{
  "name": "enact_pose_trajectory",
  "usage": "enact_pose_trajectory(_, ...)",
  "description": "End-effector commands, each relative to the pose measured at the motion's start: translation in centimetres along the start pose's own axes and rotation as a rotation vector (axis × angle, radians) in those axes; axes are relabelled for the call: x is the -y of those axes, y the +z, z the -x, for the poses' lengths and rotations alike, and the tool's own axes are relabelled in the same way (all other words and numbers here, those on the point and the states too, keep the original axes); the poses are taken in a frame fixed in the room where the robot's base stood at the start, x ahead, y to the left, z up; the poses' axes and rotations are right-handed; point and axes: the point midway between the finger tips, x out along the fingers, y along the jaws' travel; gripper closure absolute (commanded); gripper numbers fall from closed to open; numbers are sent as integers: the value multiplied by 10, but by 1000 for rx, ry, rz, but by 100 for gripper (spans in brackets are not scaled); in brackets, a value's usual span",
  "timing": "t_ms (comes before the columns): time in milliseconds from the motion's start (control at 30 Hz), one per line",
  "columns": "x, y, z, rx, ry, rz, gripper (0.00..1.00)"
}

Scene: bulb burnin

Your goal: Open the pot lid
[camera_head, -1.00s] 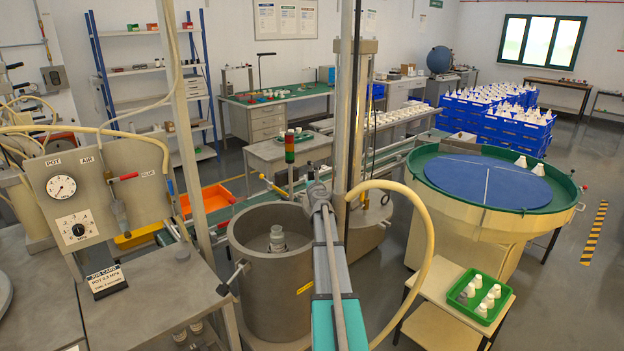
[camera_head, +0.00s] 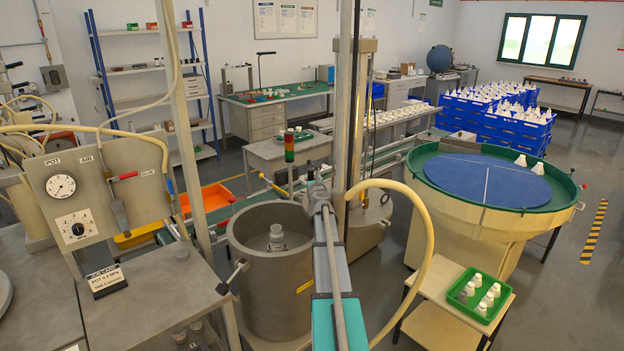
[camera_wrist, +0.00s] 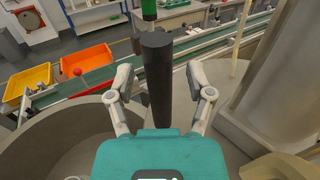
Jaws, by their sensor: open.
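The pot (camera_head: 250,285) is a deep grey metal cylinder, open at the top in the head view, with a pale stepped piece (camera_head: 276,238) standing inside. Its curved rim (camera_wrist: 52,112) fills the lower left of the wrist view. My gripper (camera_wrist: 160,76) is at the right side of the pot's rim, fingers apart. A dark upright cylindrical bar (camera_wrist: 158,85), like a handle, stands between the fingers; I see no clear contact. What it is fixed to is hidden by my gripper. A round grey top (camera_head: 374,216) lies to the right, behind the hose; I cannot tell whether it is the lid.
A grey post (camera_head: 342,120) and a cream hose (camera_head: 425,235) are close to my arm. A control panel (camera_head: 85,200) stands left. A green-rimmed round table (camera_head: 450,202) and a green tray (camera_head: 468,302) are at right. A signal light (camera_head: 289,150) stands behind the pot.

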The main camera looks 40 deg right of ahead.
Motion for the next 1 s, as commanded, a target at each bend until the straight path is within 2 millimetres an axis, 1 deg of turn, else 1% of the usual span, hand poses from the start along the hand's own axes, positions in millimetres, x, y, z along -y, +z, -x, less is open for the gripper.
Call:
enact_pose_trajectory(33,0,0,6,0,0,0,32)
enact_pose_trajectory(167,0,0,20,0,0,0,32)
enact_pose_trajectory(400,1,0,49,0,-2,0,32)
enact_pose_trajectory(600,3,0,67,-1,-4,0,32)
enact_pose_trajectory(800,3,0,73,-1,-4,0,32)
enact_pose_trajectory(1000,3,0,73,-1,-4,0,32)
